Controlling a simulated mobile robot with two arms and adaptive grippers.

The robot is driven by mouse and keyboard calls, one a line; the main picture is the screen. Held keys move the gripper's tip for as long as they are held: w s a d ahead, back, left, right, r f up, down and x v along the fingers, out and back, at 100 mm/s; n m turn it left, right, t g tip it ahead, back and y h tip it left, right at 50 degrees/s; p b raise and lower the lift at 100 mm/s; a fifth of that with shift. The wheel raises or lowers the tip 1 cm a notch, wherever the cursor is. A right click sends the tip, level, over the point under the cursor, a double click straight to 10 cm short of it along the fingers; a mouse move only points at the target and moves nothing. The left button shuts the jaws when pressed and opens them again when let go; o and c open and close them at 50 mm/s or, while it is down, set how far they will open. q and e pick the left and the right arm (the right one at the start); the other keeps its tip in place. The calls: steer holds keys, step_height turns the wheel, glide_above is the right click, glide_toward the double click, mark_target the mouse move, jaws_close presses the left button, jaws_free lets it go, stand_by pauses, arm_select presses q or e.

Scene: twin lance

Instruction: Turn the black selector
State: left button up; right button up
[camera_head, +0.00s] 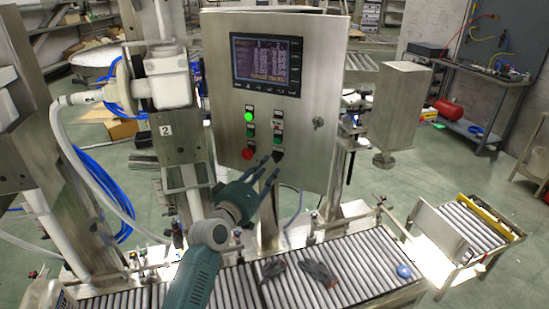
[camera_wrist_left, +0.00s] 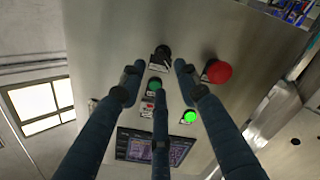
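The black selector (camera_head: 278,155) is at the lower right of the button group on the steel control panel (camera_head: 310,90). It also shows in the left wrist view (camera_wrist_left: 162,52), at top centre. My left gripper (camera_head: 267,165) is in front of the panel, just below and left of the selector. In the left wrist view its three dark fingers (camera_wrist_left: 158,74) are spread, with nothing between them. The selector lies beyond the fingertips, between the two outer ones, and appears untouched. My right gripper is not in view.
A red button (camera_head: 247,153) sits left of the selector, with a lit green button (camera_head: 249,117) higher up. A green button (camera_wrist_left: 154,85) is close to the middle finger. A roller conveyor (camera_head: 345,265) with dark glove-like items (camera_head: 318,272) runs below the panel.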

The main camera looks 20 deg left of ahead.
mark_target(275, 159)
arm_select(q)
steer(key=w, duration=0.3)
steer(key=shift+w+d+f, duration=0.1)
steer(key=shift+w, duration=0.25)
steer(key=shift+w+d, duration=0.15)
steer(key=shift+w, duration=0.95)
jaws_close()
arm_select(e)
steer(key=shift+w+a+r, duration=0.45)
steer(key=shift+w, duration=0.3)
